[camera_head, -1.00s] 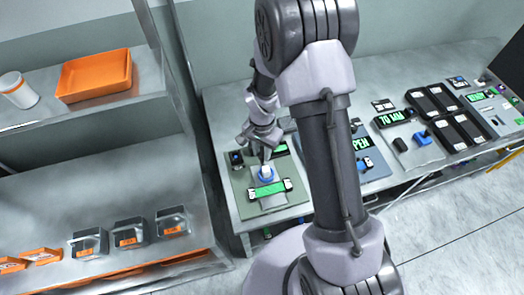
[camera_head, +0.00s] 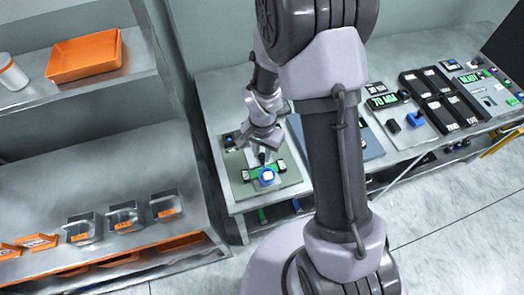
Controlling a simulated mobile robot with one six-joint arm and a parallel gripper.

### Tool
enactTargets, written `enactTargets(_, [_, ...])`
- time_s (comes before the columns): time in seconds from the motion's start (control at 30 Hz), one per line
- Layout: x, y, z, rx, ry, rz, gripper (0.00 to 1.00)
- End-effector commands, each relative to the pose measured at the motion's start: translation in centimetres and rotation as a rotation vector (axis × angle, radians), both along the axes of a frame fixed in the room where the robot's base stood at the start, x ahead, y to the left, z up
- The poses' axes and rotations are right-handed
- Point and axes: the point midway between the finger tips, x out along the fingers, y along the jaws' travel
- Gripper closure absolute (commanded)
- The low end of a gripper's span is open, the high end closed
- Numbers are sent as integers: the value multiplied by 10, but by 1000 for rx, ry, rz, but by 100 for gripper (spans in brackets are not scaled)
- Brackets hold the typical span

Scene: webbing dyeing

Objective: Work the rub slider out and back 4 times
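My gripper (camera_head: 262,158) points down just behind the slider in the picture. The fingers are small and dark here. I cannot tell whether they touch the slider or how far apart they are.
A blue-grey panel (camera_head: 368,146), partly hidden by my arm, lies to the right. Further right are black labelled blocks (camera_head: 440,98) and a small blue part (camera_head: 415,120).

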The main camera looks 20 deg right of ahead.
Motion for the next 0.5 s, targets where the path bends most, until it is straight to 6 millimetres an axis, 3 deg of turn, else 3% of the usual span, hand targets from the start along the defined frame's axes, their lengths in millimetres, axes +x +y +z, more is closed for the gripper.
enactTargets(0.03, [-4, 0, -2, 1, 12, -3, 68])
enactTargets(0.1, [-4, 0, -1, 1, 11, -3, 54])
enactTargets(0.4, [-2, 0, 0, 1, 6, -2, 54])
enactTargets(0.5, [-2, 0, 8, 1, 5, -2, 54])
